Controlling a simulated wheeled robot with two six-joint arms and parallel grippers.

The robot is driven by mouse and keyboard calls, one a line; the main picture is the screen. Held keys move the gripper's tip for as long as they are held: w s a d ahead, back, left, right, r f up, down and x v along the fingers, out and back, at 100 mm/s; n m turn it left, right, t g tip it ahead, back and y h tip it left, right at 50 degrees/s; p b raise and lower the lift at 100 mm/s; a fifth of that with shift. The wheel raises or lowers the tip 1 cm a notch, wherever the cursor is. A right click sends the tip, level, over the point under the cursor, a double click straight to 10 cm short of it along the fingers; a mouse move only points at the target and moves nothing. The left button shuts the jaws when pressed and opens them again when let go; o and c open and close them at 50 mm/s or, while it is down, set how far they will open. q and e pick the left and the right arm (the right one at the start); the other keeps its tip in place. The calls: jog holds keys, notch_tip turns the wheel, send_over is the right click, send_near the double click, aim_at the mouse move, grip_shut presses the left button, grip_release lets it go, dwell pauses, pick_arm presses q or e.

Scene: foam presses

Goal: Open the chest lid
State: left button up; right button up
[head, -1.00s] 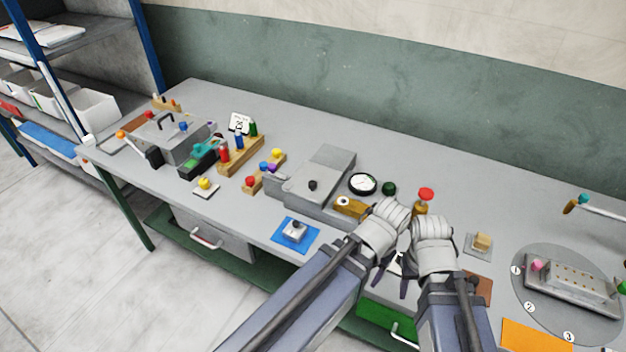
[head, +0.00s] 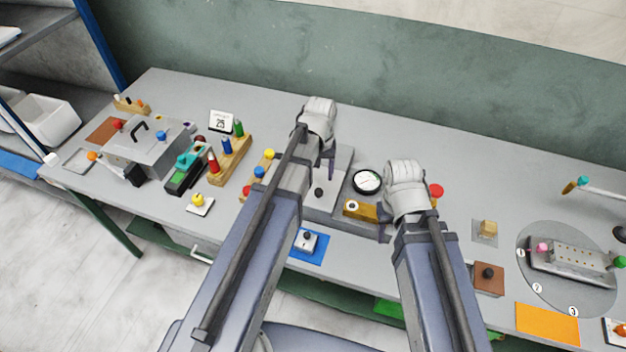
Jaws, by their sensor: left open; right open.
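A low grey box (head: 326,204) with a black knob on its front part lies mid-table, partly hidden by my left arm. A grey box with a black arched handle (head: 143,150) on top stands at the left end. Both look closed; I cannot tell which is the chest. My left gripper (head: 327,170) is open and empty over the back of the low box, its fingers pointing down. My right gripper (head: 386,232) is open beside a brass-coloured block (head: 358,209), right of the low box; its fingers are partly hidden.
A rack with coloured pegs (head: 230,158), a teal-and-black device (head: 186,172) and a calendar card (head: 221,121) stand left of my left arm. A round gauge (head: 367,181) lies between the grippers. A grey turntable (head: 537,285) is at right.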

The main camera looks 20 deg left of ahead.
aim_at(319, 190)
pick_arm(q)
jog(key=shift+f, duration=0.15)
notch_tip(319, 190, down, 8)
jog(key=b, duration=0.8)
jog(key=shift+r, duration=0.2)
grip_shut()
dwell(1.0)
